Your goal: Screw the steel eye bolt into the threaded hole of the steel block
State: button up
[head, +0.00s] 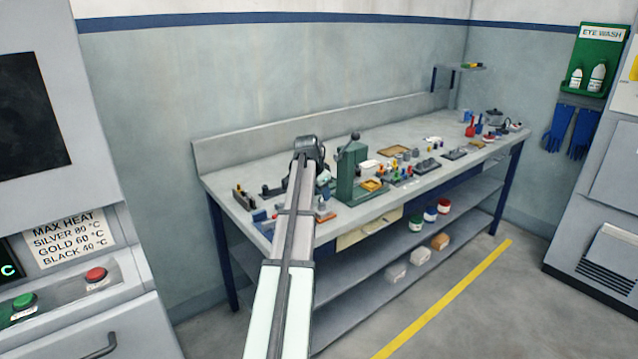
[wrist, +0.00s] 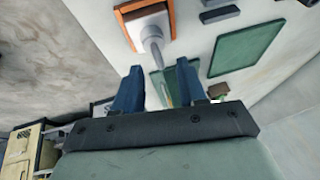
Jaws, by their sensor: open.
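In the wrist view my gripper (wrist: 159,66) is open, its two blue fingers apart with nothing clearly held between them. Just beyond the fingertips is a pale grey square block (wrist: 150,30) in an orange-edged tray or base (wrist: 121,22). A grey rod-like piece (wrist: 153,46) shows against the block and points toward the gap between the fingers; I cannot tell if it is the eye bolt or if it sits in a hole. In the head view my arm reaches over the left part of the bench, and its fingers are hidden.
The bench (head: 225,205) carries many small tools and parts. A green press (head: 347,178) stands close to the right of my arm. Green mats (wrist: 246,47) show in the wrist view. A lower shelf (head: 345,275) holds cans and boxes.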

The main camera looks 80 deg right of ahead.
jog(key=shift+x, duration=1.05)
grip_shut()
grip_release()
jog(key=shift+c, duration=0.6)
jog(key=shift+c, duration=0.9)
jog(key=shift+r, duration=0.15)
